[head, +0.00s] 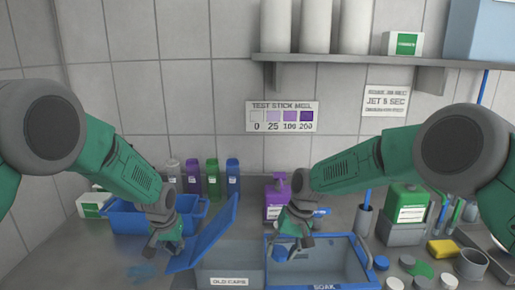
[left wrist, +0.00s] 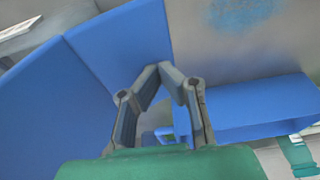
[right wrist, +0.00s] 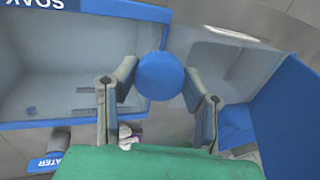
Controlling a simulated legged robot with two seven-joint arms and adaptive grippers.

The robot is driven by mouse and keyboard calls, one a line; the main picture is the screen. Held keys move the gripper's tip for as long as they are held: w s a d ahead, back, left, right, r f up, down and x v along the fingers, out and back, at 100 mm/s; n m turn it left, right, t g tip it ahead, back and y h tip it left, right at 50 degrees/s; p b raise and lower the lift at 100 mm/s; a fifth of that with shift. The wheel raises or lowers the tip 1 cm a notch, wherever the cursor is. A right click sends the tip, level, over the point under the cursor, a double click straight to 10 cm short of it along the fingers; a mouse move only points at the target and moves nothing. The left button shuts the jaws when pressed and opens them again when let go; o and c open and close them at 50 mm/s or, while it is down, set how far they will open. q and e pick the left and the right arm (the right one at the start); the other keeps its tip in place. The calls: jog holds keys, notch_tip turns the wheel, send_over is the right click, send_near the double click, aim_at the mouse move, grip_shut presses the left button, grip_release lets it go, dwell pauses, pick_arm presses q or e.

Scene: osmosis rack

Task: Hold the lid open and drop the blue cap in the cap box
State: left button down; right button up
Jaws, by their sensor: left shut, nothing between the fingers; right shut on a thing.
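The blue cap (head: 280,253) is held between the fingertips of my right gripper (head: 293,250), over the boundary between the cap box and the soak tray. It also shows in the right wrist view (right wrist: 160,76). The grey cap box (head: 229,281), labelled OLD CAPS, is open at the top. Its blue lid (head: 208,236) stands raised and tilted to the left. My left gripper (head: 165,248) is shut and empty, left of the lid. In the left wrist view its fingertips lie close to the lid (left wrist: 122,42); I cannot tell whether they touch it.
The blue-rimmed SOAK tray (head: 347,283) adjoins the cap box on the right. A blue bin (head: 125,216) stands behind my left gripper. A purple pump bottle (head: 275,197) stands behind the boxes. Several loose caps, a yellow sponge (head: 441,248) and a cup (head: 470,264) lie right.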

jog(key=a, duration=0.8)
jog(key=shift+a+f, duration=0.15)
jog(key=shift+f, duration=0.25)
jog(key=shift+d, duration=0.25)
dwell(0.5)
jog(key=o, duration=0.8)
jog(key=shift+c, duration=0.2)
jog(key=s+d+r, duration=0.2)
jog(key=d+r, duration=0.2)
jog(key=d, duration=0.7)
dwell(0.4)
jog(key=shift+s, duration=0.1)
pick_arm(q)
jog(key=w+v, duration=0.2)
jog(key=v, duration=0.7)
jog(key=shift+a+r, duration=0.45)
jog(key=shift+r, duration=0.2)
dwell(1.1)
